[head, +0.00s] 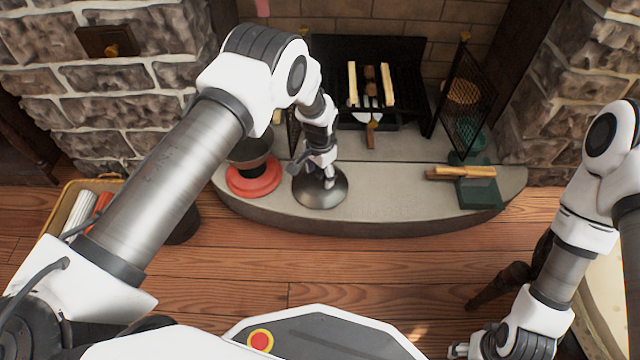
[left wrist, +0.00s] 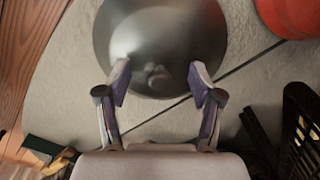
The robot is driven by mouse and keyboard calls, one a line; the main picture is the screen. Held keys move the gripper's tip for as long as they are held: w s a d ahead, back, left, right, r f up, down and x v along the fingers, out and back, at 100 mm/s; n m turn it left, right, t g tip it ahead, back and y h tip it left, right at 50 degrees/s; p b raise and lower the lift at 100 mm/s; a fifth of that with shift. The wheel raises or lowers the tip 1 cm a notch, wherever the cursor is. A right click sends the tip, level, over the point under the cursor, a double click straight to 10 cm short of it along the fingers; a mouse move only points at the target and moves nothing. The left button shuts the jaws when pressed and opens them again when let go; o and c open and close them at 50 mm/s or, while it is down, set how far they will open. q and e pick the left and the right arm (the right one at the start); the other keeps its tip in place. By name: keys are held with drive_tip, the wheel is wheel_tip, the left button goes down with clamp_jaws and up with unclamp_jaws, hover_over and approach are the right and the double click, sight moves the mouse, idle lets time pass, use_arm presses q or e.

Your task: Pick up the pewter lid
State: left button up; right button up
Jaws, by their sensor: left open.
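The pewter lid (head: 312,199) is a round, shiny grey dome on the stone hearth, near its front edge. In the left wrist view the lid (left wrist: 160,35) fills the top middle, with a small knob-like spot near its lower edge. My left gripper (head: 327,180) points down over the lid and hides part of it in the head view. In the left wrist view its two fingers (left wrist: 158,80) are apart, with their tips over the lid's near part and nothing held between them. Whether they touch it I cannot tell. My right gripper (head: 470,350) is partly visible at the bottom edge.
A red round base (head: 254,182) with a dark pot on it stands just left of the lid. A green box (head: 480,193) and a wooden piece (head: 462,172) lie at the hearth's right. A black fire screen (head: 462,100) stands behind. The hearth between lid and box is clear.

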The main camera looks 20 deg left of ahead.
use_arm(q)
drive_tip(key=shift+r, duration=0.1)
clamp_jaws()
drive_tip(key=shift+s, duration=0.1)
drive_tip(key=shift+s, duration=0.1)
